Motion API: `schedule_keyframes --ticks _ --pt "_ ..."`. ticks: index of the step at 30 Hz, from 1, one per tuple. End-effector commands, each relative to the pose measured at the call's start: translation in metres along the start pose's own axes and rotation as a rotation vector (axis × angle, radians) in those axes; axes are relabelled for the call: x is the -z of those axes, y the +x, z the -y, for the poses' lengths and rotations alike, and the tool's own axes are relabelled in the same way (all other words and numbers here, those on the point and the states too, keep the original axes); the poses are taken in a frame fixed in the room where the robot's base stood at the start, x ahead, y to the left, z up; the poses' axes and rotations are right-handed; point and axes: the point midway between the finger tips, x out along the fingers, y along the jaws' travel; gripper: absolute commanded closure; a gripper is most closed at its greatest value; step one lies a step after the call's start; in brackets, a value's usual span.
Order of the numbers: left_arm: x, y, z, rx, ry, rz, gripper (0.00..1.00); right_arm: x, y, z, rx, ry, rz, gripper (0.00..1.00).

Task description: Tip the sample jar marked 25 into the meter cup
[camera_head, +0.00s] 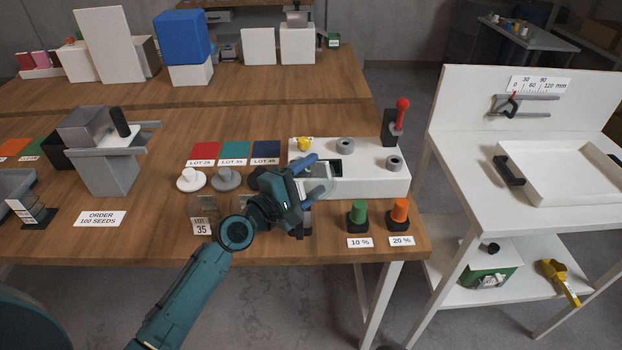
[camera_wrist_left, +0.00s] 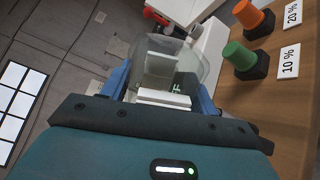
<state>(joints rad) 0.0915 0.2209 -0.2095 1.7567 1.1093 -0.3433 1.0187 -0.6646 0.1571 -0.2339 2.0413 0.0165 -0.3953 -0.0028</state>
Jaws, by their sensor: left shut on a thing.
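My left gripper (camera_head: 312,178) is shut on a clear jar (camera_head: 325,187), which it holds at the front of the white meter box (camera_head: 375,183). The jar looks tilted. In the left wrist view, the jar (camera_wrist_left: 190,62) sits between the blue fingers of the gripper (camera_wrist_left: 163,90); the number on its label is not readable. The meter box has a dark recess (camera_head: 343,146) on top, partly behind the gripper and jar; I cannot make out the cup clearly. Another jar (camera_head: 203,212), marked LOT 35, stands left of my arm. My right gripper is not in view.
Green (camera_head: 358,212) and orange (camera_head: 399,211) knobs stand at the front edge. A red-handled lever (camera_head: 401,115) rises behind the box. A grey hopper (camera_head: 105,155) stands left.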

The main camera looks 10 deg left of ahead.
Motion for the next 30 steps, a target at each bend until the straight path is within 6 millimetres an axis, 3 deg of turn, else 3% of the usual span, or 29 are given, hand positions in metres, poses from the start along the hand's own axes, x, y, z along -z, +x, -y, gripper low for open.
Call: schedule_keyframes --ticks 30 --pt "0.0059 0.0004 -0.0082 -0.002 -0.188 0.001 0.95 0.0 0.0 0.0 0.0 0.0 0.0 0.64"
